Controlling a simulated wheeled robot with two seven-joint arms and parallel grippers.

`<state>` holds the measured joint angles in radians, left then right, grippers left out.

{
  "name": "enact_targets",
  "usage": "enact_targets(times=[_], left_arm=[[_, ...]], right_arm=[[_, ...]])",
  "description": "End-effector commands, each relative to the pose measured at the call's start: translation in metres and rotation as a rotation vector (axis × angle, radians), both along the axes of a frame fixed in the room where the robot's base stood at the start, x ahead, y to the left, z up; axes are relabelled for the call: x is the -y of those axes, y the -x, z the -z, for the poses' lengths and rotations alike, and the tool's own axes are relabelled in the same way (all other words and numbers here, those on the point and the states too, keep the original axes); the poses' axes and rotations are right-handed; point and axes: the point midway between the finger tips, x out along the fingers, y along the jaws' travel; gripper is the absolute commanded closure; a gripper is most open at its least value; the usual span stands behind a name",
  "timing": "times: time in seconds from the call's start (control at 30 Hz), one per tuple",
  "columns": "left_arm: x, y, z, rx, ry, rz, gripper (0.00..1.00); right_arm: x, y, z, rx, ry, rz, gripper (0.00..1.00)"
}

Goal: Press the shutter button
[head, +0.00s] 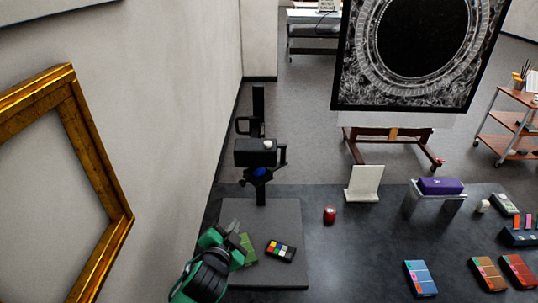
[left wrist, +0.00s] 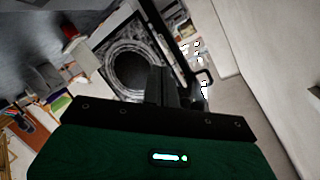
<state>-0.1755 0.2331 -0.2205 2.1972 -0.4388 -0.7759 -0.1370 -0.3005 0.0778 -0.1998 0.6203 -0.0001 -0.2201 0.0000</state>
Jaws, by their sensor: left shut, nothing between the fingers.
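A black camera (head: 255,153) is mounted on an upright black stand (head: 259,105) at the back of a grey board. A small white round knob, probably the shutter button (head: 268,145), shows on top of the camera. My left gripper (head: 224,240) is low in the head view, in front of the camera and to its left, apart from it. Its green and black wrist hides much of the fingers. In the left wrist view the dark fingers (left wrist: 168,88) are together and empty. The button cannot be made out there. My right gripper is not in view.
The grey board (head: 290,215) carries a colour chart (head: 281,250) and a green flat item (head: 247,249). A red pot (head: 330,214), a white stand (head: 364,184) and several boxes are on the dark table (head: 375,240). A gold frame (head: 118,225) hangs at the left.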

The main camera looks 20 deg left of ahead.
Motion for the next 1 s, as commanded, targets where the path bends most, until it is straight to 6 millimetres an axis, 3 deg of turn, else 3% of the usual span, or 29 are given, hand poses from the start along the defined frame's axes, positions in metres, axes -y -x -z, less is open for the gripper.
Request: enact_targets(times=[0.1,0.3,0.6,0.8,1.0], left_arm=[[0.009,-0.030,-0.053,0.193,-0.129,0.068,1.00],[0.035,-0.057,-0.138,0.502,-0.367,0.184,1.00],[0.096,-0.063,-0.249,0.966,-0.828,0.383,1.00],[0.142,-0.053,-0.292,1.237,-1.208,0.539,1.00],[0.172,-0.049,-0.304,1.428,-1.620,0.710,1.00]], right_arm=[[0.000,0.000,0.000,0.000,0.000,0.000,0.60],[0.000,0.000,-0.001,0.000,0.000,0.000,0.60],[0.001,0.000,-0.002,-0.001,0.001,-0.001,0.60],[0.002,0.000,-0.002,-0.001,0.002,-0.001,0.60],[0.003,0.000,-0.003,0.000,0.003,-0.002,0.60]])
